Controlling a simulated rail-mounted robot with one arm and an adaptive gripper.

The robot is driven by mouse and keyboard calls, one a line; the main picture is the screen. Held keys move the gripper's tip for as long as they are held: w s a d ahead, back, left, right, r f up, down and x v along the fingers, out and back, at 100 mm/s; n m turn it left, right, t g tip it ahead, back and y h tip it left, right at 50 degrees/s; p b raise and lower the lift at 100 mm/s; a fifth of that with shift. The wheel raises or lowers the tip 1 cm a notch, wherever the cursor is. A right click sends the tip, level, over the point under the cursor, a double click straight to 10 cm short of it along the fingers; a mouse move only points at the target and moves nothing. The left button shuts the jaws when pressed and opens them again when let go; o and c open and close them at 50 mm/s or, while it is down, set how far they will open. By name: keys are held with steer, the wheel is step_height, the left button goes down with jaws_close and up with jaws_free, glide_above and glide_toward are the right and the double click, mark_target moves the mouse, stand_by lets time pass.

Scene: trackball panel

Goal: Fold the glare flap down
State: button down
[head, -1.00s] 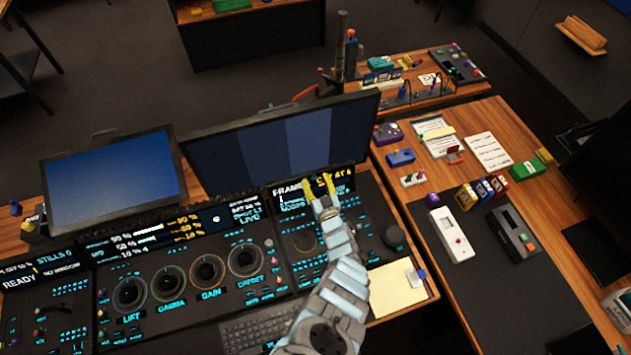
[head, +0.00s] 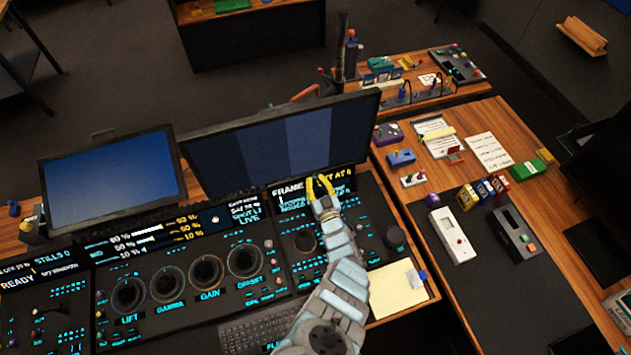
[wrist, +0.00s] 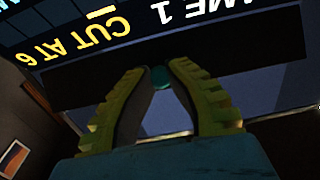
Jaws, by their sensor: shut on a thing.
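My gripper (head: 320,184) is at the small "FRAME 1 / CUT AT 6" display (head: 290,192) on the right part of the console, just below the large monitor. In the wrist view its two yellow fingers (wrist: 160,74) are closed on a small teal tab (wrist: 159,78). The tab is at a long dark strip, apparently the glare flap (wrist: 85,75), which runs along the edge of the display (wrist: 120,28). The display's text shows upside down there. In the head view the fingers hide the tab, and I cannot make out the flap's angle.
The large monitor (head: 285,145) stands close behind my gripper, with a smaller monitor (head: 112,180) to the left. Dials, a keyboard (head: 258,328) and a yellow notepad (head: 395,288) lie in front. The right-hand desk (head: 520,265) holds several small devices.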

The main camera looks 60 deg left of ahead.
steer(key=shift+d+f+b, duration=0.15)
steer(key=shift+f+b, duration=0.5)
steer(key=shift+b, duration=0.15)
steer(key=shift+y+b, duration=0.3)
steer(key=shift+y, duration=0.1)
steer(key=shift+r, duration=0.2)
steer(key=c, duration=0.9)
jaws_free()
steer(key=shift+r, duration=0.1)
steer(key=shift+c, duration=0.2)
steer(key=shift+d, duration=0.15)
steer(key=d, duration=0.7)
steer(key=shift+s+f, duration=0.4)
steer(key=shift+s, duration=0.05)
